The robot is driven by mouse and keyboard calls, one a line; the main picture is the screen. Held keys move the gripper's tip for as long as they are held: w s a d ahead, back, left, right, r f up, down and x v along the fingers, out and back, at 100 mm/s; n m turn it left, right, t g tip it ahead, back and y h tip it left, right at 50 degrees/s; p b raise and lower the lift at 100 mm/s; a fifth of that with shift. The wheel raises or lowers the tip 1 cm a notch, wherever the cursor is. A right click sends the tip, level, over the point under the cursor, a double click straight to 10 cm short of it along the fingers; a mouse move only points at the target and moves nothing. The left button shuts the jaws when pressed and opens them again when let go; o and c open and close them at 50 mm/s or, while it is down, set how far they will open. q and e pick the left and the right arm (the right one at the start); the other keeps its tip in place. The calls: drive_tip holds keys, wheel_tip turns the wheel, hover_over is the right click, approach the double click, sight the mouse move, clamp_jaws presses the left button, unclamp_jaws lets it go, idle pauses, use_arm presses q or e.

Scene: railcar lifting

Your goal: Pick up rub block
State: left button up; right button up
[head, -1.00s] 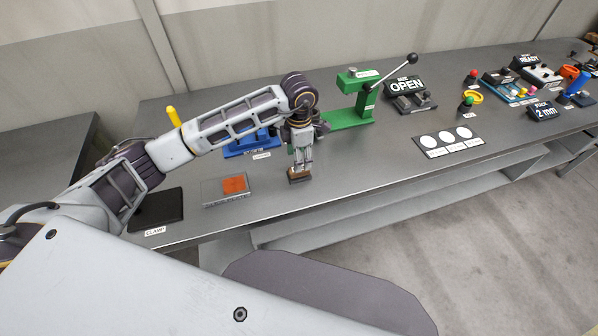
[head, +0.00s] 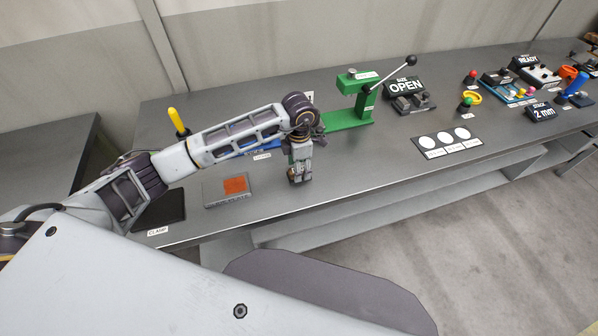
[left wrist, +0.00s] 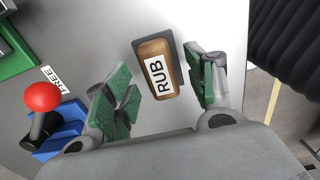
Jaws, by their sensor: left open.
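The rub block is a brown wooden block with a dark edge and a white "RUB" label. It lies on the grey bench, and in the left wrist view the rub block (left wrist: 157,68) shows between the green-padded fingers. My left gripper (left wrist: 163,84) is open, with one finger on each side of the block and gaps visible at both. In the head view my left gripper (head: 300,176) points down at the bench near its front edge and hides most of the block. My right gripper is not in view.
A plate with an orange square (head: 235,186) lies left of the gripper. A green lever press (head: 352,112) stands behind to the right. A red-knobbed lever on a blue base (left wrist: 45,105) is near the left finger. The bench right of the gripper is clear.

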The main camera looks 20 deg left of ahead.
use_arm(q)
drive_tip(key=shift+f, duration=0.85)
drive_tip(key=c, duration=1.2)
